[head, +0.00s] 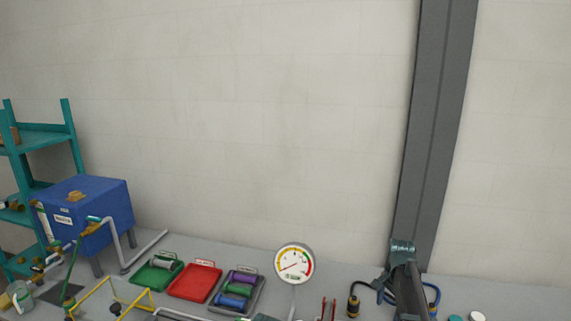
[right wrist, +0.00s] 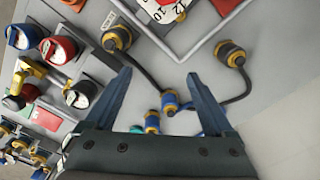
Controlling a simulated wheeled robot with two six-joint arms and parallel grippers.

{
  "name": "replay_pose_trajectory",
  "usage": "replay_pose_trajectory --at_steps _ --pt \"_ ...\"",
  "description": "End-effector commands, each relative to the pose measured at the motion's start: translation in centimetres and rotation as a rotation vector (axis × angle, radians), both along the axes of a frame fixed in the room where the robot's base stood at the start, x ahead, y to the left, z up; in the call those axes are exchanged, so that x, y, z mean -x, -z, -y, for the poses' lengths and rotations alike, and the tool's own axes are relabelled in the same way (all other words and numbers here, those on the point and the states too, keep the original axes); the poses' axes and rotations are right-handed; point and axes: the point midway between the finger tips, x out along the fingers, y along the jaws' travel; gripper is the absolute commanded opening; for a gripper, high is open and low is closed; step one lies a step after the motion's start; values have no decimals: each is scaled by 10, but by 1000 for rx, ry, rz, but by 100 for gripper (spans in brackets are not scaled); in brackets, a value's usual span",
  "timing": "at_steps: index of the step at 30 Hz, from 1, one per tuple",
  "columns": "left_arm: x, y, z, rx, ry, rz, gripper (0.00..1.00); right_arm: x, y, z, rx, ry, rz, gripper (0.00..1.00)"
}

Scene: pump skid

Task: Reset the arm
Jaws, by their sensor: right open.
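My right gripper (right wrist: 160,74) is open in the right wrist view, with its two dark blue fingers spread and nothing between them. A grey surface shows beyond the fingertips, with dark hoses that have yellow and blue fittings (right wrist: 118,38). In the head view my right arm rises at the lower right, in front of the foot of a dark grey post; its finger tips are hard to make out there. My left gripper is not in view.
The head view shows a round gauge (head: 294,262), a red tray (head: 195,281), a green tray (head: 152,276), a blue box (head: 85,212) and teal shelves (head: 45,141). Gauges and valves (right wrist: 60,50) crowd the wrist view's left side. A dark post (head: 435,130) stands behind my right arm.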

Motion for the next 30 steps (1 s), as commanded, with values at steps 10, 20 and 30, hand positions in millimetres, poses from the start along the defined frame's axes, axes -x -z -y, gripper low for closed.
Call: replay_pose_trajectory --at_steps 10,20,30 --pt "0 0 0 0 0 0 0 52 0 -50 7 -284 16 88" --pt "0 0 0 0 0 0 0 140 0 -118 25 -770 42 88" --pt "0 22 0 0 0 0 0 216 22 -193 49 -1260 19 88"
